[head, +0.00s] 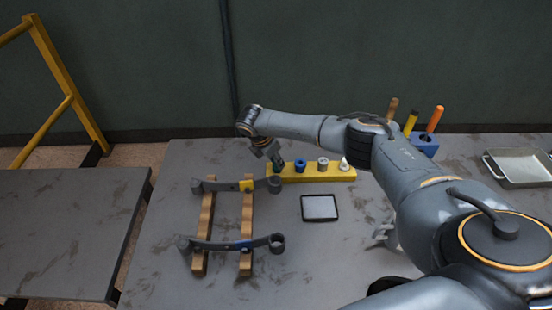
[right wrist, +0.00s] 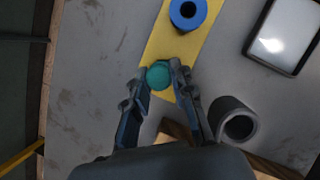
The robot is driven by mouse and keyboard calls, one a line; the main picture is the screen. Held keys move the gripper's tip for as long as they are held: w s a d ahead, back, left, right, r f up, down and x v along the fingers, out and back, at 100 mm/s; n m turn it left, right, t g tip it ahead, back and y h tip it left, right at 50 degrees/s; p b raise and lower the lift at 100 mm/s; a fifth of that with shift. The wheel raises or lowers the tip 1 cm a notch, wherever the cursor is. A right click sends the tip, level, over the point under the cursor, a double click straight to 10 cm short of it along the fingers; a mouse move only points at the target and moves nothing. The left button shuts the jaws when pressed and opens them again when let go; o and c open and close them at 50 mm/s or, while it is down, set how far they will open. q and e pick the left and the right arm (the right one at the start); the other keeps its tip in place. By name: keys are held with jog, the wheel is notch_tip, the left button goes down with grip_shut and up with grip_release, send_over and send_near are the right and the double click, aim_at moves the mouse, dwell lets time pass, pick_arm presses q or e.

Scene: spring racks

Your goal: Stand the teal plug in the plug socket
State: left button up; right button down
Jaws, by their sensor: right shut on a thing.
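The teal plug (right wrist: 158,75) shows between my right gripper's fingertips in the right wrist view, at the near end of the yellow bar (right wrist: 182,45). My right gripper (right wrist: 161,78) is shut on the plug. In the head view, the right gripper (head: 277,162) is at the left end of the yellow bar (head: 312,174) and largely hides the plug. I cannot tell whether the plug still touches the bar. The bar also holds a blue ringed piece (head: 300,166) and pale ones. I cannot tell which part is the plug socket.
Two dark leaf springs with round end eyes (head: 277,243) lie across wooden rails (head: 204,228) near the bar. A small black-rimmed tray (head: 319,208) lies right of them. A blue block with tools (head: 424,144) and a metal tray (head: 520,167) stand farther right.

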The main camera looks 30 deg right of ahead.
jog(key=shift+f, duration=0.2)
dwell(0.4)
jog(key=shift+f, duration=0.3)
